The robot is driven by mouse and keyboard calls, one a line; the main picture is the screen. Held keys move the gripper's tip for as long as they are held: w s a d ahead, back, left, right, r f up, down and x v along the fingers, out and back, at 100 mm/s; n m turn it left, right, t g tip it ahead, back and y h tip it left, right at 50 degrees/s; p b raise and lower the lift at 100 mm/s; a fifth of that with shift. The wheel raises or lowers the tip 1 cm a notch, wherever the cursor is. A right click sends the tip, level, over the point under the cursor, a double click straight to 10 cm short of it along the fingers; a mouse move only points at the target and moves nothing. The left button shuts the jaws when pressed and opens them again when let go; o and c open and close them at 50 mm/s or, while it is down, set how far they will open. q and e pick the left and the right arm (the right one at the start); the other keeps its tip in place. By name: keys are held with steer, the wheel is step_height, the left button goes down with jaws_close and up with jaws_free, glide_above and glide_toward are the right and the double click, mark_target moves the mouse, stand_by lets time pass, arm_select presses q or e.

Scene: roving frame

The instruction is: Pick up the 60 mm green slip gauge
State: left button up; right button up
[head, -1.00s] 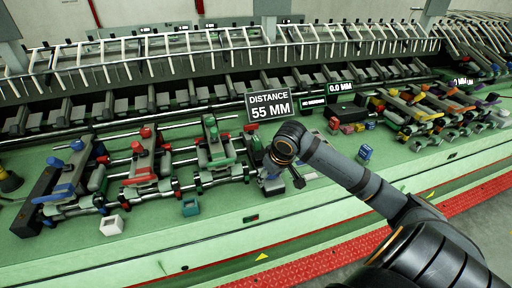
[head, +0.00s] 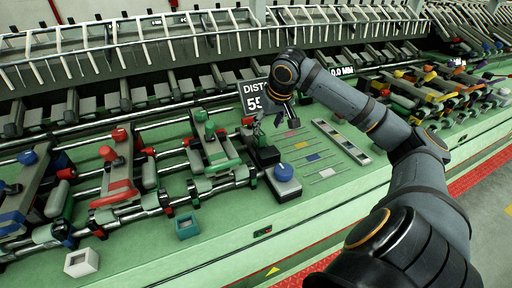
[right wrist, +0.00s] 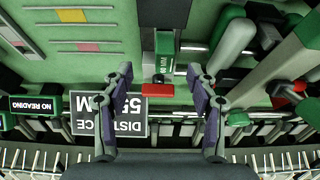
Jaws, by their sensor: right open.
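In the right wrist view a small green block (right wrist: 165,45) with white lettering ending in MM lies ahead, between my right fingers in the picture; the number is hard to read. It appears to rest by a dark grey fixture (right wrist: 163,12). A red piece (right wrist: 157,89) shows just below it. My right gripper (right wrist: 160,75) is open and empty, with a finger on each side of the block's line. My left gripper is out of view.
A sign reading DISTANCE 55 MM (right wrist: 112,114) stands close to the gripper. A slotted green surface with coloured patches (head: 313,157) lies to the right, beside a long grey strip (head: 341,141). Rails with coloured clamps (head: 118,180) fill the left. White (head: 81,262) and teal (head: 187,227) blocks stand in front.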

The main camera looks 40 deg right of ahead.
mark_target(261, 133)
steer(key=shift+w+f, duration=0.15)
steer(key=shift+w, duration=0.15)
steer(key=p+x, duration=0.2)
steer(key=x, duration=0.2)
steer(key=shift+w+f, duration=0.2)
steer(key=shift+f, duration=0.3)
steer(key=shift+w+f, duration=0.2)
steer(key=shift+w, duration=0.15)
steer(key=p+x, duration=0.1)
steer(key=x, duration=0.1)
steer(key=p+x, duration=0.1)
steer(key=x, duration=0.1)
steer(key=shift+w+a+p, duration=0.1)
steer(key=shift+w+p, duration=0.2)
steer(key=shift+f, duration=0.3)
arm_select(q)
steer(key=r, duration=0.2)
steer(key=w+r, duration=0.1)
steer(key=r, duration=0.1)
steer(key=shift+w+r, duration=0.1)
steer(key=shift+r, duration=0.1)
arm_select(e)
jaws_close()
steer(key=shift+r, duration=0.15)
